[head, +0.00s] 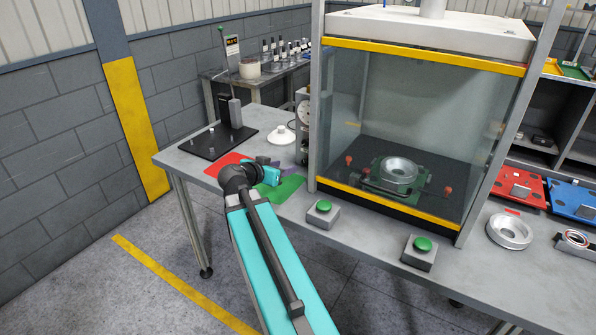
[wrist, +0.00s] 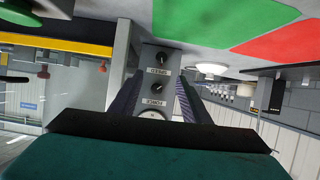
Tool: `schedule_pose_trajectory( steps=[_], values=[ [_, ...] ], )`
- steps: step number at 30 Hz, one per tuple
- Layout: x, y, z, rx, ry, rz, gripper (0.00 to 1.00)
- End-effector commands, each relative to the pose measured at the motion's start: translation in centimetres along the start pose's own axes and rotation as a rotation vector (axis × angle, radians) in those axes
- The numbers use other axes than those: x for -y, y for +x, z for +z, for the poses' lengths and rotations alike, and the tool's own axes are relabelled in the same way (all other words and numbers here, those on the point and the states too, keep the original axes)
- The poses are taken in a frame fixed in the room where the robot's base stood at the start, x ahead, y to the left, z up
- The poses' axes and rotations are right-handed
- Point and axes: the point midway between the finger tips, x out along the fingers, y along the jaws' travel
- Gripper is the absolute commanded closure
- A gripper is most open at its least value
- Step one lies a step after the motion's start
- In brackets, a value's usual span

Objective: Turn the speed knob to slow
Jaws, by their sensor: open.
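My gripper (head: 266,172) is open and empty near the press's left front in the head view. In the wrist view, which is upside down, its two dark ribbed fingers (wrist: 161,80) stand apart on either side of the grey control panel (wrist: 175,51). The speed knob (wrist: 162,57) is small, black and round, with a SPEED label beside it, and appears beyond the fingertips. A second black knob (wrist: 157,87), with a FORCE label, lies in line between the fingers. I cannot read the speed knob's exact setting. In the head view the panel (head: 302,122) shows edge-on, its knobs unclear.
The glass-fronted press (head: 430,55) stands right of my gripper. Two green push buttons (head: 323,207) (head: 422,244) sit along the front edge. Red (head: 229,162) and green (head: 281,190) mats lie near my gripper. A black base with an upright gauge (head: 205,145) stands at left.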

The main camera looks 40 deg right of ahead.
Motion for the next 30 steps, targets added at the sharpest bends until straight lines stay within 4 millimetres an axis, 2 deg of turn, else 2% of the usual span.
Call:
schedule_pose_trajectory(
  steps=[1,3,22,30],
  values=[
    [-0.1,0.6,0.8,-0.007,0.007,0.002,0.57],
    [-0.2,0.8,0.9,-0.014,0.013,0.004,0.57],
    [-0.3,1.2,0.9,-0.023,0.021,0.005,0.57],
    [-0.2,3.2,0.7,-0.022,0.021,0.006,0.57]
  ],
)
